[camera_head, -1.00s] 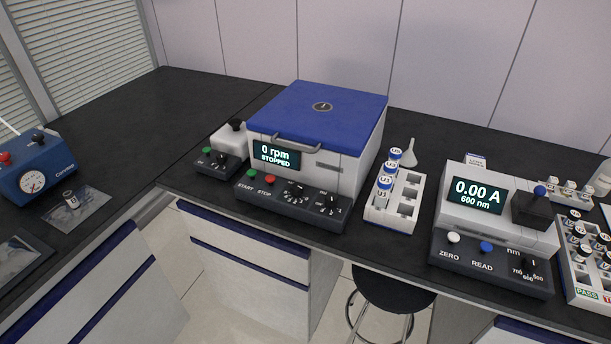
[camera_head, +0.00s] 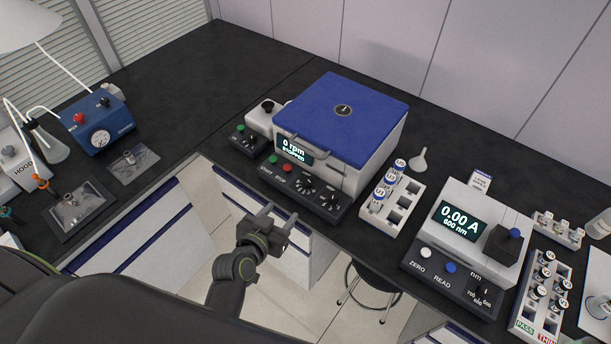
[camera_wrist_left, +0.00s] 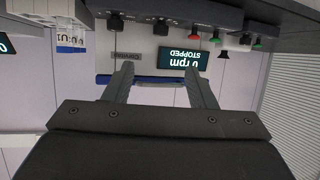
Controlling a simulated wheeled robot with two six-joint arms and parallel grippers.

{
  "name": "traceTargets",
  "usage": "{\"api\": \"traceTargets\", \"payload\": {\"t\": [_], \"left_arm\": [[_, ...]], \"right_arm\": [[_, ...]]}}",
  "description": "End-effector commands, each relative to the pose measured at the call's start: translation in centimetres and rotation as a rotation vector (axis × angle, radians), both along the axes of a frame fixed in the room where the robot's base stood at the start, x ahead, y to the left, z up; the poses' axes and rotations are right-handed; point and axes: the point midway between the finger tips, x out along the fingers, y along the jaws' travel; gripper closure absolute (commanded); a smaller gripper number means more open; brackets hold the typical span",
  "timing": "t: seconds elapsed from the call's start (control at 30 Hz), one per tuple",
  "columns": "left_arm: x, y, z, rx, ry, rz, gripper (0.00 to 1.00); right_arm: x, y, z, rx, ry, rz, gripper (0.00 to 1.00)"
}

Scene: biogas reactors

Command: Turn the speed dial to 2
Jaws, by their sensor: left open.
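The white centrifuge with a blue lid (camera_head: 342,112) stands on the dark bench. Its display (camera_head: 294,149) reads "0 rpm STOPPED". Its front panel carries a green button, a red button and two black dials, a left one (camera_head: 308,184) and a right one (camera_head: 330,200); their labels are too small to read. The small device to its left has another black dial (camera_head: 253,142). My left gripper (camera_head: 279,212) is open and empty, in front of the panel and apart from it. In the left wrist view its spread fingers (camera_wrist_left: 158,72) show below the upside-down display (camera_wrist_left: 186,58). My right gripper is out of view.
A vial rack (camera_head: 391,205) stands right of the centrifuge. Farther right is a photometer (camera_head: 463,238) reading "0.00 A". A blue pump box (camera_head: 97,122) stands at the left. A stool (camera_head: 372,290) is below the bench edge. The bench behind the pump is clear.

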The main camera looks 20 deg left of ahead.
Motion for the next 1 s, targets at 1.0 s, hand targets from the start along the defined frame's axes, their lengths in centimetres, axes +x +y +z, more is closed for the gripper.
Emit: {"api": "traceTargets", "payload": {"t": [1.0], "left_arm": [[15.0,-1.8,-6.6,0.001,-0.001,0.0,0.49]], "right_arm": [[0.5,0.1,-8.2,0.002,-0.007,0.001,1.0]]}}
